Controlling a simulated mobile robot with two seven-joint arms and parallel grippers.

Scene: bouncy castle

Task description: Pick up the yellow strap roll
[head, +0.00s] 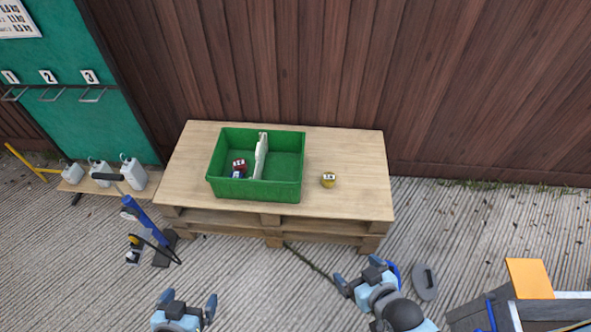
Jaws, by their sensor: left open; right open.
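A small yellow strap roll (328,180) with a pale label on top sits on the wooden pallet table (352,150), just right of the green crate. My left gripper (188,304) is open and empty at the bottom of the view, in front of the table and left of the roll. My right gripper (362,278) is open and empty in front of the table's right part, nearer to me than the roll. Neither gripper touches the roll.
The green crate (252,192) has a white divider (261,156) and holds a red item (239,167) in its left compartment. A blue pump (143,217) and white jugs (132,172) stand left of the table. An orange panel (528,279) is at the lower right.

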